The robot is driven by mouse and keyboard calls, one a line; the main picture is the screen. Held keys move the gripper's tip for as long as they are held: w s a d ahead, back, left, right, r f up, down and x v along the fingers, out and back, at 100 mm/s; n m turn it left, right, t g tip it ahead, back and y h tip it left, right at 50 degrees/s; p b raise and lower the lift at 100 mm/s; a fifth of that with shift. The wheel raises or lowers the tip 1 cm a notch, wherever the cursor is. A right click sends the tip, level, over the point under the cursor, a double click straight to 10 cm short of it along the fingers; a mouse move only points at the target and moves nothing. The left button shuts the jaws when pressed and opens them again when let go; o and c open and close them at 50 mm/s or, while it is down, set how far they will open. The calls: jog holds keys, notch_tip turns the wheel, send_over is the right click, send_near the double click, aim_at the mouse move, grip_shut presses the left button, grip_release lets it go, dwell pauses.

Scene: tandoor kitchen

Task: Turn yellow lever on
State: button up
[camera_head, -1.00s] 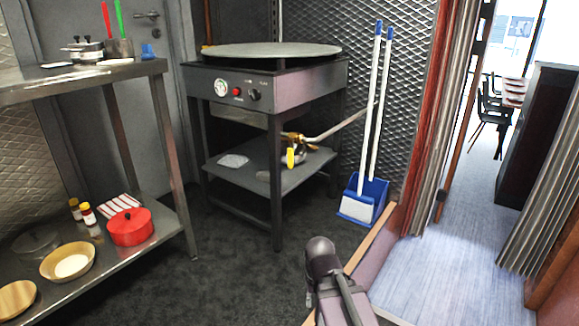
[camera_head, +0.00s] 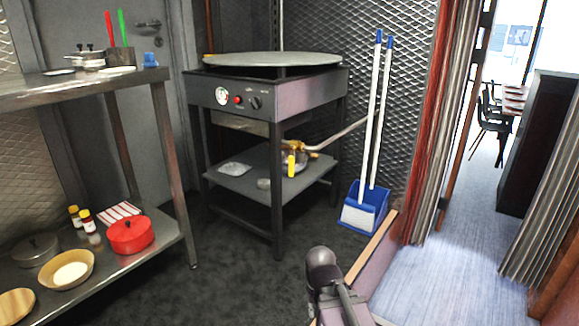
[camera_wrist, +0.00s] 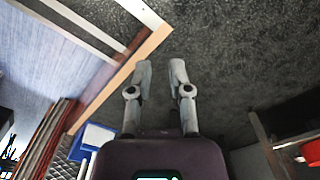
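The yellow lever (camera_head: 291,166) hangs upright at the brass-coloured valve (camera_head: 291,147) on the lower shelf of the griddle stand. The valve joins a metal pipe (camera_head: 345,133) that runs up to the right. The lever is not clearly visible in the wrist view. My gripper (camera_wrist: 160,68) shows in the wrist view with its two fingers a little apart and nothing between them. It is over the dark floor, far from the lever. In the head view only my arm shows, at the bottom centre, with the gripper out of sight.
The griddle stand (camera_head: 278,180) has a knob panel. A blue dustpan (camera_head: 364,204) with upright handles stands right of it. A steel shelf (camera_head: 135,255) with a red pot (camera_head: 130,235) is on the left. Dark floor (camera_head: 240,285) lies open before the stand.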

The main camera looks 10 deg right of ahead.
jog(key=shift+w, duration=0.15)
grip_shut()
jog(key=w+d+r+n+t+h, duration=0.1)
jog(key=w+d+r+t+h, duration=0.2)
jog(key=w, duration=0.7)
jog(key=n+t+h+p, duration=0.2)
jog(key=n+t+h, duration=0.3)
jog(key=n+t, duration=0.75)
send_near(291, 161)
notch_tip(291, 161, down, 4)
jog(key=a, duration=0.2)
jog(key=shift+w+a+m+t, duration=0.1)
jog(key=shift+w+m+t, duration=0.25)
jog(key=shift+w, duration=0.15)
jog(key=shift+w, duration=0.1)
jog(key=x, duration=0.9)
jog(key=shift+w, duration=0.35)
